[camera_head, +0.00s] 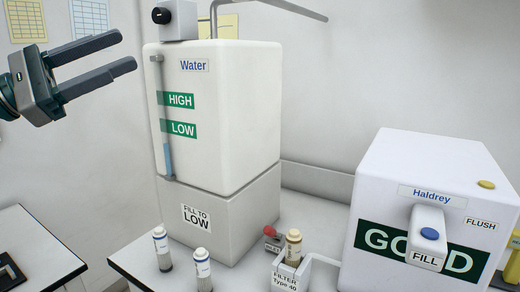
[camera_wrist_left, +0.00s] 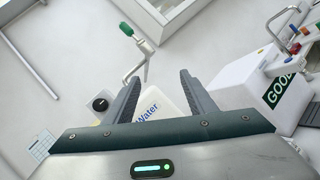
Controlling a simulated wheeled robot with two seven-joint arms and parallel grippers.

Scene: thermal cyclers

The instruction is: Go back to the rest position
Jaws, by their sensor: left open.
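My left gripper (camera_head: 120,58) is open and empty in the upper left of the head view. It is in the air to the left of the white water tank (camera_head: 225,110), with its fingers pointing right. The left wrist view shows the two dark fingers (camera_wrist_left: 158,95) spread apart with nothing held between them. The tank's "Water" label (camera_wrist_left: 148,114) shows beyond and between the fingers there. My right gripper is in neither view.
A white Haldrey machine (camera_head: 400,180) stands at the right. Two capped cartridges (camera_head: 203,268) stand in front of the tank. Another cartridge (camera_head: 293,245) sits in a filter holder (camera_head: 290,275). A grey pipe (camera_head: 290,8) runs above. A second bench (camera_head: 25,235) is at lower left.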

